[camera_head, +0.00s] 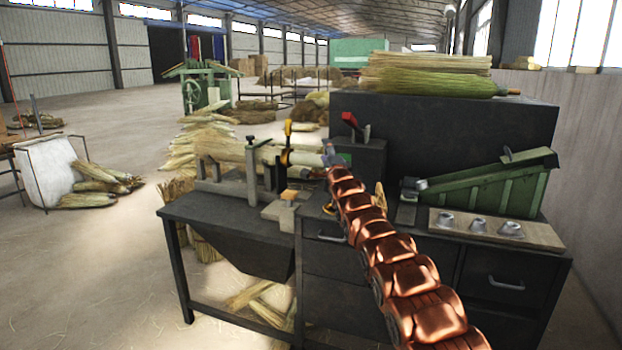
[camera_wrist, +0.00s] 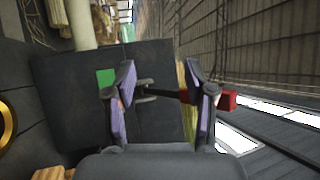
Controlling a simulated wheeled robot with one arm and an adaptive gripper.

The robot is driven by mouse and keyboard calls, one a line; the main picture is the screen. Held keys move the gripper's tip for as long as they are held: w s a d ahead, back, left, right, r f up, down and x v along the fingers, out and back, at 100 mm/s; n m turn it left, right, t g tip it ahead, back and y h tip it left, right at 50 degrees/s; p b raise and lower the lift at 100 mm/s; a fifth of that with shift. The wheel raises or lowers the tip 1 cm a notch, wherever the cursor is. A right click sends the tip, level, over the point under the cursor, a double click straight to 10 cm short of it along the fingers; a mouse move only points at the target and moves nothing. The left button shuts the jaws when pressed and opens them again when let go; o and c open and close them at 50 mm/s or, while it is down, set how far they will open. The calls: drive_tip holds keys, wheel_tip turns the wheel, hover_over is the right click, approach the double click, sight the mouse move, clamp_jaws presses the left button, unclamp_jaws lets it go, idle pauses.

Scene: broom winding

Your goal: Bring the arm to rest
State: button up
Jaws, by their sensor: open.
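My gripper (camera_wrist: 160,98) is open in the wrist view, with its two purple-padded fingers apart and nothing held. Behind the fingers is a dark box with a green patch (camera_wrist: 105,77). A dark lever with a red grip (camera_wrist: 228,100) runs across the view; its red end shows to the right of the right finger. I cannot tell how far it is from the fingers. In the head view my copper arm (camera_head: 385,245) stretches from the lower right over the bench, and its far end is small and partly hidden near the control box with the red lever (camera_head: 350,120).
The dark workbench (camera_head: 230,215) carries a clamp frame and a broom bundle (camera_head: 235,150). At right are a green tray (camera_head: 490,190) and a board with metal cups (camera_head: 440,215). Straw brooms (camera_head: 430,82) lie on the tall back panel. Open floor lies at left.

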drive_tip(key=s+d+f+n+g+h, duration=0.2)
drive_tip(key=s+d+f+g, duration=0.25)
drive_tip(key=s, duration=0.35)
drive_tip(key=s+d+f+n+g+h, duration=0.2)
drive_tip(key=s+d+f+g, duration=0.15)
drive_tip(key=s+d, duration=0.4)
drive_tip(key=s+d+f+n+g+h, duration=0.25)
drive_tip(key=s+f+g, duration=0.2)
drive_tip(key=s, duration=0.45)
drive_tip(key=s+f+n+g+y, duration=0.1)
drive_tip(key=s+f+n+g, duration=0.25)
drive_tip(key=s, duration=1.45)
drive_tip(key=s+a+f+n+g, duration=0.15)
drive_tip(key=s+f+g, duration=0.3)
drive_tip(key=s, duration=1.35)
drive_tip(key=s+f+n+g+y, duration=0.1)
drive_tip(key=s+f+n+g, duration=0.25)
drive_tip(key=s, duration=1.45)
wheel_tip(320, 180, up, 21)
drive_tip(key=t+p, duration=0.1)
drive_tip(key=p, duration=1.9)
drive_tip(key=shift+s+d, duration=0.15)
drive_tip(key=shift+s, duration=0.05)
